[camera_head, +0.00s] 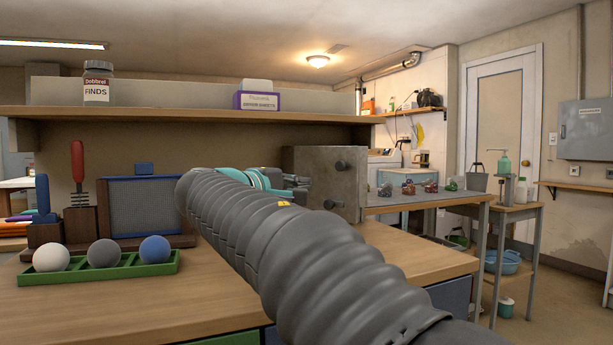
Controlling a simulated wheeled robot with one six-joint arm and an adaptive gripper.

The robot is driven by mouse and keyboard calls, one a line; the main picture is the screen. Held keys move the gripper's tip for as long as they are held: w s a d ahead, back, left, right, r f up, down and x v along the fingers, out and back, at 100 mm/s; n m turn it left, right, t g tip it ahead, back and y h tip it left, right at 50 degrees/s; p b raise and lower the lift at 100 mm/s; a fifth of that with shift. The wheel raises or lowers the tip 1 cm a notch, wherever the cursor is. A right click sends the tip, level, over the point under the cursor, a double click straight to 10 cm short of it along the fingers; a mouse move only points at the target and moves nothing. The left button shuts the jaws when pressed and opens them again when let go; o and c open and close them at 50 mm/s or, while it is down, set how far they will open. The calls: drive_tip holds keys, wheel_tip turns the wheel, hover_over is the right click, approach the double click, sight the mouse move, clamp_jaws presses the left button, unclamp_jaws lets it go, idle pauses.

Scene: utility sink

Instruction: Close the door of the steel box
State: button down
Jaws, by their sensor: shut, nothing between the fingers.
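The steel box (345,187) stands on the wooden bench right of centre, a dull grey metal block. Two dark round knobs stick out from its visible face, one above the other. I cannot tell from this view which panel is the door or how far open it stands. My gripper (301,188), dark grey behind a teal wrist band, is in front of the left part of the box. Its fingers are shut and empty. Whether they touch the metal cannot be told. My arm hides the box's lower left part.
A green tray (170,266) with three balls lies at the left front, before a blue-framed mesh panel (146,205) and a red-handled tool (77,163). Small colourful lumps (408,188) sit on a grey surface to the right. A wooden shelf (200,114) runs above. Bench right of my arm is clear.

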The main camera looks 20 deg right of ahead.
drive_tip(key=w+r+h, duration=0.1)
drive_tip(key=w+r, duration=0.1)
drive_tip(key=p, duration=0.2)
approach(338, 167)
drive_tip(key=x, duration=0.7)
drive_tip(key=shift+d+r, duration=0.1)
